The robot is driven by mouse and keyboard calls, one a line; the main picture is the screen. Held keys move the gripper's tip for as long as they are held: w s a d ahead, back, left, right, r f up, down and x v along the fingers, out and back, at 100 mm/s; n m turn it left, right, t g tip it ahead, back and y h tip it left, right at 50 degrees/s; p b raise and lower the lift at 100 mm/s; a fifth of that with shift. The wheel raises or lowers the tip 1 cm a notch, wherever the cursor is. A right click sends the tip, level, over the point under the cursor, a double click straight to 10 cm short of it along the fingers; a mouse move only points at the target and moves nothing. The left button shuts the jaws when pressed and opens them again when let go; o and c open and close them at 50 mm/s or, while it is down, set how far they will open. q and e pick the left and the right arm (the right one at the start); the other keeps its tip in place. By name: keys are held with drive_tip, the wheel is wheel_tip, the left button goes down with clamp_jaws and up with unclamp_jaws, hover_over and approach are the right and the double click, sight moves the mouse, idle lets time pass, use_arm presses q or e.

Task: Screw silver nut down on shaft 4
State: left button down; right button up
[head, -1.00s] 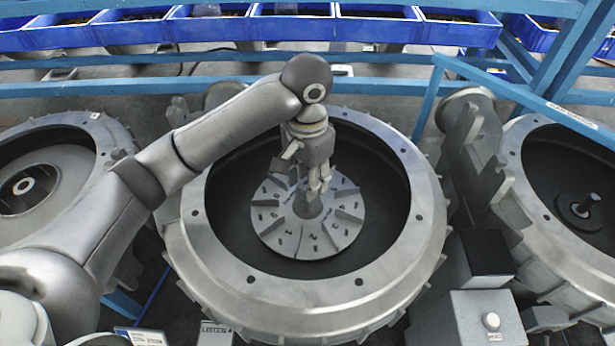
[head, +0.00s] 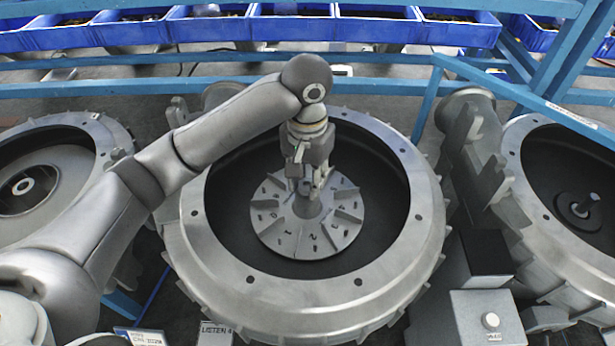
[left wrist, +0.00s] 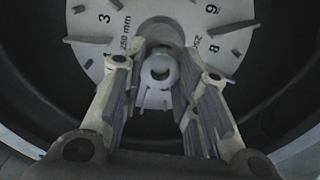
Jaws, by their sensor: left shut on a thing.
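The middle blower housing (head: 205,265) is a wide metal ring with a grey finned impeller (head: 272,228) lying in its dark well. The impeller also shows in the left wrist view (left wrist: 85,48), with printed numbers round its face. My left gripper (head: 308,194) points down over the impeller's hub. In the left wrist view its two fingers (left wrist: 162,62) stand either side of the round silver nut (left wrist: 160,68) at the shaft's end and are shut on it. The fingers hide the nut in the head view, and its threads cannot be seen. My right gripper is not in view.
Other housings stand at the left (head: 75,125) and right (head: 510,185); the right one has a bare dark shaft (head: 588,203). A grey box with a white knob (head: 491,320) is at front right. Blue rails and blue bins (head: 290,28) run along the back.

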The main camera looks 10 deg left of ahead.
use_arm(q)
drive_tip(key=m, duration=0.6)
drive_tip(key=shift+a+m, duration=0.1)
drive_tip(key=shift+m, duration=0.3)
drive_tip(key=m, duration=0.6)
drive_tip(key=shift+m, duration=0.4)
drive_tip(key=m, duration=1.1)
drive_tip(key=c, duration=1.4)
unclamp_jaws()
